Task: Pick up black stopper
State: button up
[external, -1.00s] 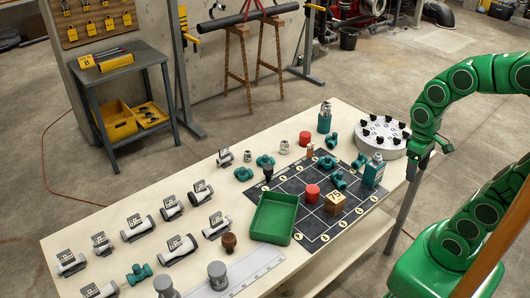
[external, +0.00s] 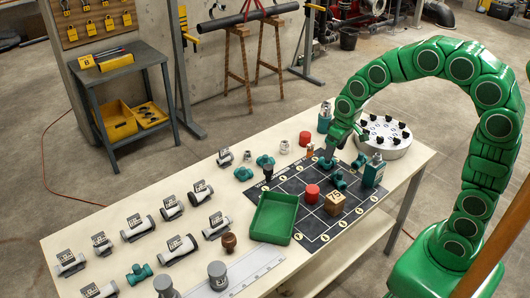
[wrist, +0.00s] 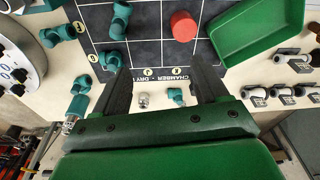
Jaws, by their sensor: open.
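The black stopper (external: 267,171) stands at the left corner of the dark marked mat (external: 299,227), just beyond the green tray (external: 273,217). I cannot make it out in the wrist view; my right finger may cover it. My gripper (external: 328,163) hangs over the far part of the mat, to the right of the stopper and apart from it. In the wrist view my gripper (wrist: 161,92) has its two dark fingers wide apart with nothing held between them.
A red cap (external: 312,191), a wooden block (external: 334,204) and teal fittings (external: 338,180) stand on the mat. A round grey holder (external: 383,137) with black knobs is at the table's right end. Labelled pipe pieces (external: 139,227) line the left side.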

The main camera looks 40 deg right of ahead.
aim_at(269, 167)
jog(key=w+a+f, duration=0.3)
jog(key=w, duration=0.3)
jog(key=w+a+f+n+t, duration=0.1)
jog(key=w+a+f, duration=0.3)
jog(key=w, duration=0.3)
jog(key=w+a+f+t, duration=0.1)
jog(key=w+a+f, duration=0.2)
jog(key=w, duration=0.3)
jog(key=shift+w+a+f+y, duration=0.1)
jog(key=shift+f+y, duration=0.1)
jog(key=shift+f, duration=0.2)
jog(key=shift+w+a+f+y, duration=0.1)
jog(key=shift+f+y, duration=0.1)
jog(key=shift+f, duration=0.15)
jog(key=shift+a+x, duration=0.2)
jog(key=shift+x, duration=1.8)
jog(key=shift+a+x, duration=0.2)
jog(key=shift+x, duration=1.75)
jog(key=shift+w+r, duration=0.1)
jog(key=shift+c, duration=0.3)
jog(key=c, duration=1)
